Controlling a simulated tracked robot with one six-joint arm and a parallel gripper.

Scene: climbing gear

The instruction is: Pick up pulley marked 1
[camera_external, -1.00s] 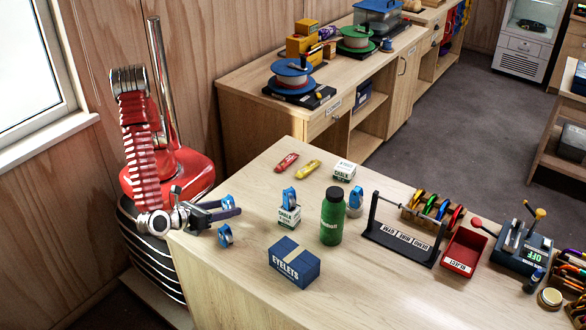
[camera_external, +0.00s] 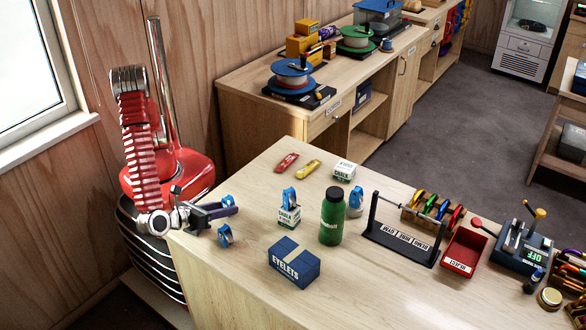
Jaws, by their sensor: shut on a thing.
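My gripper (camera_external: 229,207) is at the near left edge of the wooden table, its dark fingers pointing right. It is shut on a small blue pulley (camera_external: 228,200), which shows partly behind the fingers. A second blue pulley (camera_external: 225,236) stands on the table just below the gripper, apart from it. A third blue pulley (camera_external: 289,196) sits on a white and green chalk box (camera_external: 289,217). One more blue pulley (camera_external: 356,196) stands behind the green bottle. Any number marks on the pulleys are too small to read.
A blue eyelets box (camera_external: 294,263) and a green bottle (camera_external: 332,217) stand right of the gripper. A red item (camera_external: 287,162), a yellow item (camera_external: 307,169) and another chalk box (camera_external: 344,171) lie farther back. A black rod stand (camera_external: 403,243) and red tray (camera_external: 463,255) are at right.

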